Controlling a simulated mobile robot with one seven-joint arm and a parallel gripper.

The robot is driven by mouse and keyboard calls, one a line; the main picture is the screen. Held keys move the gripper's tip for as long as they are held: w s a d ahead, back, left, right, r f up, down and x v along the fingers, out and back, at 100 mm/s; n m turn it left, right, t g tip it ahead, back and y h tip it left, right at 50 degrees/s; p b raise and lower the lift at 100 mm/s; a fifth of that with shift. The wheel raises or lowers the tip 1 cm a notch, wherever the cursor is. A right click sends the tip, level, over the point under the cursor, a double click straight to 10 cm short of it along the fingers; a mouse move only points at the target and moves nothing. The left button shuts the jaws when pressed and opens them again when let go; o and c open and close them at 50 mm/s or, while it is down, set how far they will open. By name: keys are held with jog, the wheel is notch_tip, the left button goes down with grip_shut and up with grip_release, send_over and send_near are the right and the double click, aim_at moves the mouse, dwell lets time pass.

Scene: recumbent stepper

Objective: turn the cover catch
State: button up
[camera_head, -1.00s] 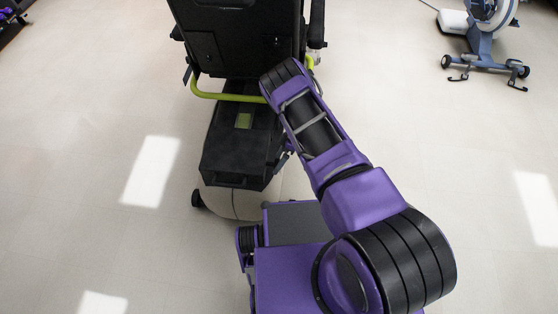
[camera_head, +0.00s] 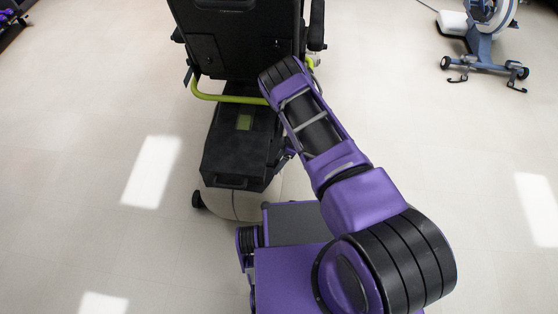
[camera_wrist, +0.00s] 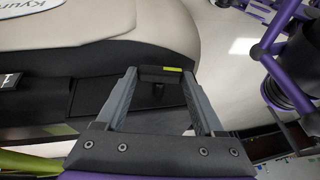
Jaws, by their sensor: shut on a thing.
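The cover catch (camera_wrist: 160,75) shows in the wrist view as a small black bar with a yellow-green mark, in front of a dark panel on the machine's side. My gripper (camera_wrist: 160,77) has one finger on each side of the bar, with the fingertips at its two ends, and is shut on it. In the head view the catch cannot be made out. Only a small part of my gripper's end (camera_head: 284,156) shows there, beside the black rear cover (camera_head: 235,155) of the stepper.
The stepper's black seat back (camera_head: 240,40) and yellow-green bar (camera_head: 220,97) stand above the cover. Its beige shell (camera_wrist: 70,30) fills the upper left of the wrist view. A blue-grey exercise machine (camera_head: 484,45) stands at the back right. The floor on both sides is clear.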

jog(key=shift+s+t+p, duration=0.15)
jog(key=shift+t+p, duration=0.45)
jog(key=shift+t, duration=0.5)
jog(key=o, duration=1.4)
jog(key=shift+s, duration=0.1)
jog(key=shift+r, duration=0.1)
jog(key=p+v, duration=0.1)
jog(key=v, duration=0.4)
jog(key=p+v, duration=0.1)
jog(key=v, duration=0.5)
jog(key=p+v, duration=0.1)
jog(key=v, duration=0.5)
jog(key=shift+a+r, duration=0.2)
jog(key=shift+r, duration=0.05)
jog(key=shift+h, duration=0.3)
